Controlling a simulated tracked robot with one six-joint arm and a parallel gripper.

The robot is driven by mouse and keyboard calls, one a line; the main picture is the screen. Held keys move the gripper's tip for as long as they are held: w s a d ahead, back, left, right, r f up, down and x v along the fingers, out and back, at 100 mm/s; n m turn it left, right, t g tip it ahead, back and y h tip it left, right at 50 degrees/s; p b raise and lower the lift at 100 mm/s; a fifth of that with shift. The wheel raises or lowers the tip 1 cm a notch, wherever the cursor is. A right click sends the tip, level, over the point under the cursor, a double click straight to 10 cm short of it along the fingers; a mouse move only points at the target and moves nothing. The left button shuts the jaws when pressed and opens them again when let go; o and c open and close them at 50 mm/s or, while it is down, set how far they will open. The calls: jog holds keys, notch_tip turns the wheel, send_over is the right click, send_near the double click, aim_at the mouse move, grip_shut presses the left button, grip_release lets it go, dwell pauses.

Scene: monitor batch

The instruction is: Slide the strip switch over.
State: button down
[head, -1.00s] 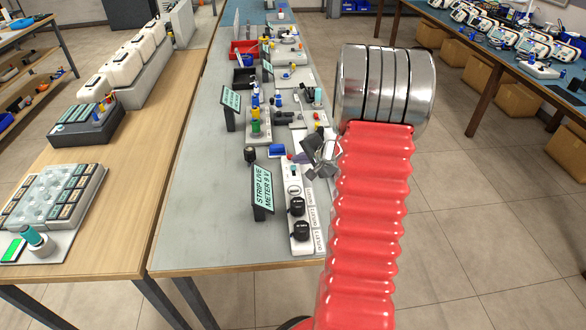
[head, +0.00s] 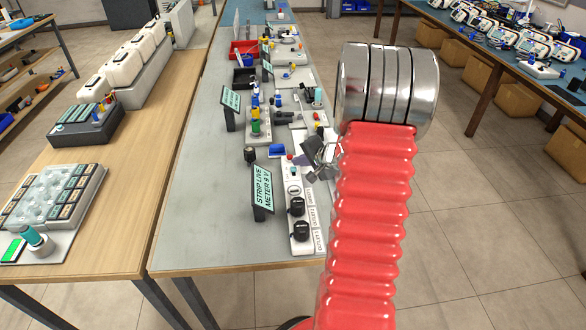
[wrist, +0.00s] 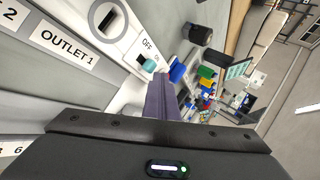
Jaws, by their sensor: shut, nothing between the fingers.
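The white power strip (head: 291,222) lies lengthwise near the table's front, with black plugs in its nearer outlets. My gripper (head: 309,174) is just right of the strip's far end in the head view. In the wrist view its shut, empty fingers (wrist: 161,98) point towards the strip, close to the switch with a small gap apparent. Contact cannot be judged.
A dark sign (head: 262,190) reading STRIP LIVE METER stands left of the strip. A blue block (head: 276,150) and a black knob-like piece (head: 250,154) sit beyond it. Several electrical parts crowd the table farther back. The grey table top (head: 205,215) left of the sign is clear.

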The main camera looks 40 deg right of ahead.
jog(key=shift+s+a, duration=0.3)
jog(key=shift+s, duration=0.05)
jog(key=shift+w+d, duration=0.2)
dwell(0.8)
jog(key=shift+r, duration=0.1)
jog(key=shift+s+d+r, duration=0.1)
jog(key=shift+d+r, duration=0.05)
jog(key=shift+r, duration=0.8)
jog(key=shift+s+d+r, duration=0.1)
jog(key=shift+d+r, duration=0.1)
jog(key=shift+r, duration=0.75)
jog(key=shift+s+d+r, duration=0.1)
jog(key=shift+d+r, duration=0.05)
jog(key=shift+r, duration=0.8)
jog(key=shift+a, duration=0.1)
jog(key=s+a+r+n+g+y, duration=0.15)
jog(key=a+r+n, duration=0.3)
jog(key=a, duration=0.85)
jog(key=s+a+r+n+g+y, duration=0.15)
jog(key=a+r+n, duration=0.35)
jog(key=a, duration=0.8)
jog(key=s+a+r+n+h, duration=0.1)
jog(key=s+a+r+n, duration=0.1)
jog(key=s+a, duration=0.4)
jog(key=s+a+r+n+g+h, duration=0.1)
jog(key=s+a+n, duration=0.4)
jog(key=s, duration=0.8)
jog(key=shift+a+r+g, duration=0.3)
jog(key=shift+a+r, duration=0.15)
jog(key=shift+r, duration=0.2)
